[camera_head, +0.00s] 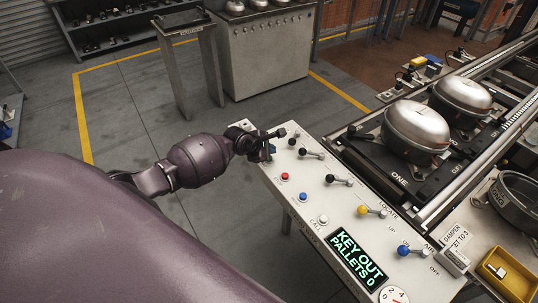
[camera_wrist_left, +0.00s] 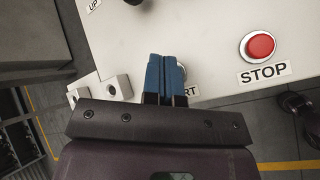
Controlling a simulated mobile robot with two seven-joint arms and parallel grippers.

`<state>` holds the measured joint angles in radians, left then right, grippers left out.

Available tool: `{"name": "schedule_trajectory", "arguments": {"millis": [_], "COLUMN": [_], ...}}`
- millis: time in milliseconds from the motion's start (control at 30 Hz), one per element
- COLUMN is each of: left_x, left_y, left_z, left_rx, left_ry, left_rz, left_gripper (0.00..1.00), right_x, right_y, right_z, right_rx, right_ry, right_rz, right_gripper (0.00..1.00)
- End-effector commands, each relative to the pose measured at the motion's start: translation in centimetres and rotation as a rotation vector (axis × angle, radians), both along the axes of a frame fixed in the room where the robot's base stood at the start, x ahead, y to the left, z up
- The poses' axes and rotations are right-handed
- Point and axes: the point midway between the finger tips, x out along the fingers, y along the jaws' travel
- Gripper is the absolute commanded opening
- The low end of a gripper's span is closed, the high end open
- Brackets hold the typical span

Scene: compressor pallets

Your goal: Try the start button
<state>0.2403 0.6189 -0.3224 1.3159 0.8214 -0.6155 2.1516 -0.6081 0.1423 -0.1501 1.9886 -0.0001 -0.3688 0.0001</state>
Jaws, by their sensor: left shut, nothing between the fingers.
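The white control panel (camera_head: 331,213) slopes across the middle of the head view. My left gripper (camera_head: 268,150) is over its far left corner. In the left wrist view its blue fingertips (camera_wrist_left: 166,62) are together, with nothing between them. They cover most of the start button (camera_wrist_left: 182,71). Only a sliver of its rim and the end of its label, "RT", show beside them. I cannot tell whether the fingers touch the button. The red stop button (camera_wrist_left: 261,46) is to the right of the fingers, clear of them. My right gripper is out of view.
The panel also carries a blue button (camera_head: 303,196), a white button (camera_head: 323,219), several levers and a display (camera_head: 358,255) reading "KEY OUT PALLETS 0". Two metal compressors (camera_head: 416,127) stand on pallets on the conveyor beyond. Small grey blocks (camera_wrist_left: 119,86) sit left of the fingers.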

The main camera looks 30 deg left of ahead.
Motion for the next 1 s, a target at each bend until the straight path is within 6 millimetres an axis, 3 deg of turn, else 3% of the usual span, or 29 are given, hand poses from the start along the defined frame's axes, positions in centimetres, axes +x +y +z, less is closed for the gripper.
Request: {"name": "schedule_trajectory", "arguments": {"millis": [367, 767, 1000], "left_x": [0.0, -0.1, 0.0], "left_y": [0.0, 0.0, 0.0], "left_z": [0.2, 2.7, 4.3], "left_rx": [0.0, 0.0, 0.0], "left_ry": [0.0, 0.003, 0.0], "left_rz": [0.0, 0.001, -0.002], "left_gripper": [0.0, 0.0, 0.0], "right_x": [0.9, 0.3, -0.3], "right_y": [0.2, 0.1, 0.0], "right_z": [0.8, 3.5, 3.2], "right_rx": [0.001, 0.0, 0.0], "right_ry": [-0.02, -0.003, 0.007], "right_rz": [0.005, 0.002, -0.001], "right_gripper": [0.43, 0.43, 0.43]}}
